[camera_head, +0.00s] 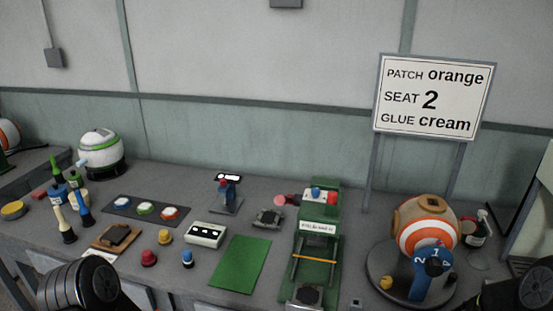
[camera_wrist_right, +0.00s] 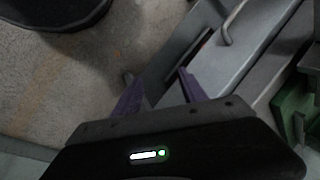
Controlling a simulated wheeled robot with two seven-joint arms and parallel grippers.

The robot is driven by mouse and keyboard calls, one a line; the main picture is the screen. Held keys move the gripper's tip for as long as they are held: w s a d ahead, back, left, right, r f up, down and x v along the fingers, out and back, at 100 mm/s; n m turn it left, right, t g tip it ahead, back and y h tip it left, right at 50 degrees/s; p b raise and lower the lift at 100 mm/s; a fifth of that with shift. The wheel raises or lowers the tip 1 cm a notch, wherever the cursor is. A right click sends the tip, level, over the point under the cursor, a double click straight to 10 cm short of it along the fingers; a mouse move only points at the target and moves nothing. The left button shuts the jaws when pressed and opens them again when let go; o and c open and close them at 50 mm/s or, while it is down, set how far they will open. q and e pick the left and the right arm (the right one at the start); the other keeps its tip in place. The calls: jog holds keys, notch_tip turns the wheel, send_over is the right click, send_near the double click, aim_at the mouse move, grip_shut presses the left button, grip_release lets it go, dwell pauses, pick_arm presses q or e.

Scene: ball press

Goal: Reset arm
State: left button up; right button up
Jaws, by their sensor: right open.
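My right gripper (camera_wrist_right: 156,74) shows in the right wrist view with its two purple fingers apart and nothing between them. It is over the floor (camera_wrist_right: 70,75) and in front of grey drawer fronts (camera_wrist_right: 228,60) with a handle. In the head view only dark parts of my arms show, at the lower left and lower right corners. My left gripper is not in view.
The grey bench holds a green press (camera_head: 318,225), a green mat (camera_head: 240,264), an orange-and-white ball (camera_head: 428,235) on a round turntable (camera_head: 378,277), and a row of coloured pads (camera_head: 146,209). A sign (camera_head: 434,95) reads patch orange, seat 2, glue cream.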

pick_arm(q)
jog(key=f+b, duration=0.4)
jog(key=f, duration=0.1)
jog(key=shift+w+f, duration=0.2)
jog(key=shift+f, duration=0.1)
pick_arm(e)
jog(key=s+a+f+n+g+y, duration=0.1)
jog(key=s+a+f+n+g, duration=0.1)
jog(key=s+a+f+n, duration=0.5)
jog(key=s+a+f, duration=0.5)
jog(key=s+a, duration=0.2)
jog(key=s, duration=0.1)
jog(key=shift+s+f+n+g, duration=0.2)
jog(key=shift+s+n+g, duration=0.1)
jog(key=shift+s+n, duration=0.1)
